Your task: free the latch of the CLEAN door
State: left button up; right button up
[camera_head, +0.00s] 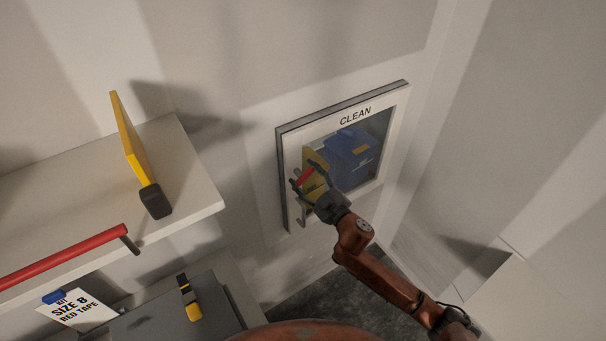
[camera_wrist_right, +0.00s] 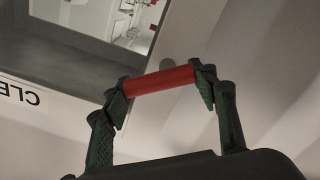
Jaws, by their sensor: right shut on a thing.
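The CLEAN door (camera_head: 387,150) is a white-framed glass door in the wall, with its label (camera_head: 355,116) along the top. It looks shut in its frame. A red latch bar (camera_head: 305,177) is at the door's left side. My right gripper (camera_head: 308,180) is there, its fingers closed on the bar. In the right wrist view the red bar (camera_wrist_right: 158,80) spans between the two dark fingertips, with the door frame behind it. The latch's mount is hidden. My left gripper is not in view.
Behind the glass are a blue container (camera_head: 350,160) and a yellow item. At left, a white shelf (camera_head: 75,195) holds a yellow-bladed tool (camera_head: 130,140).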

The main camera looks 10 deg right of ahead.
jog(key=n, duration=0.2)
jog(key=n+p, duration=0.1)
jog(key=n, duration=0.2)
jog(key=shift+s+a+r+n+p, duration=0.1)
jog(key=shift+s+a+n+p, duration=0.1)
jog(key=shift+a+n+p, duration=0.15)
jog(key=n, duration=0.2)
jog(key=n+p, duration=0.1)
jog(key=n, duration=0.1)
jog(key=shift+s+a+n, duration=0.1)
jog(key=shift+a+n, duration=0.25)
jog(key=shift+n, duration=0.3)
jog(key=o, duration=1.2)
jog(key=shift+d, duration=0.1)
jog(key=v, duration=1.2)
